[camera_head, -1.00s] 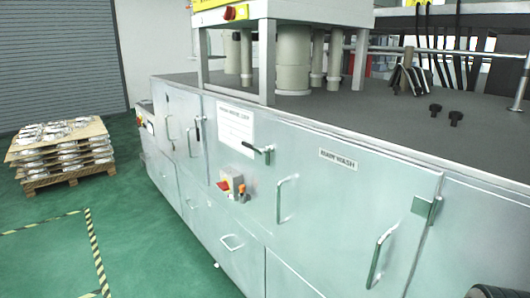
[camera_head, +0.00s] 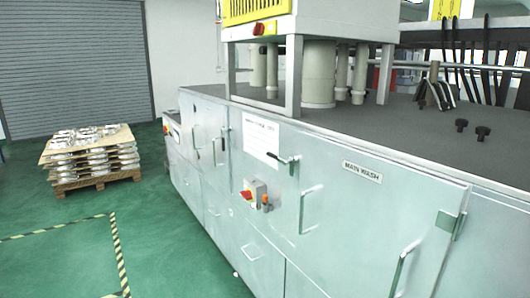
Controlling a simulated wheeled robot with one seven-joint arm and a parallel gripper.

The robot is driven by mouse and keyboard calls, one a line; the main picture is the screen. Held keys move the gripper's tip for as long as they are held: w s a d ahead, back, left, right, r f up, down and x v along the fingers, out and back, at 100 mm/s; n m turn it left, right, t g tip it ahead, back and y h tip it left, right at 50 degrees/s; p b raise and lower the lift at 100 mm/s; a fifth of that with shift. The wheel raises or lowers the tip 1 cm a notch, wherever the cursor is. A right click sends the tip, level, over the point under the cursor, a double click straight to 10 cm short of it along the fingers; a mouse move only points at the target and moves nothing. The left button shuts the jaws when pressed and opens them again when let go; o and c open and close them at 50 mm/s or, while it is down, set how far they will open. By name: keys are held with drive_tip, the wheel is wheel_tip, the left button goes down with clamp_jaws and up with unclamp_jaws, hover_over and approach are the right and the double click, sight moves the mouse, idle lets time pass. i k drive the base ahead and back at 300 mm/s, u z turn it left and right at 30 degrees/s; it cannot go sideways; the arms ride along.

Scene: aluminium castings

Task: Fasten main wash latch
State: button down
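A "MAIN WASH" label (camera_head: 362,172) is on a wide pale metal door (camera_head: 345,215) of the washing machine. A metal latch plate (camera_head: 449,221) sits at the door's upper right edge. A black-tipped latch lever (camera_head: 283,159) is at the door's upper left, below a white notice; whether it is fastened I cannot tell. Two bar handles, a left one (camera_head: 303,210) and a right one (camera_head: 403,266), stand out from the door. My gripper is not in view.
Pallet of castings (camera_head: 93,180) stands at the left on the green floor. Floor between pallet and machine is clear, with striped tape (camera_head: 119,250). Two black knobs (camera_head: 482,131) lie on the machine top (camera_head: 400,130).

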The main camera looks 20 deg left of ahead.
sight(296, 159)
drive_tip(key=u, duration=0.55)
drive_tip(key=k, duration=0.6)
drive_tip(key=u, duration=0.75)
drive_tip(key=i, duration=0.5)
drive_tip(key=u, duration=0.65)
drive_tip(key=i, duration=1.3)
drive_tip(key=z, duration=1)
drive_tip(key=i, duration=0.95)
drive_tip(key=z, duration=0.9)
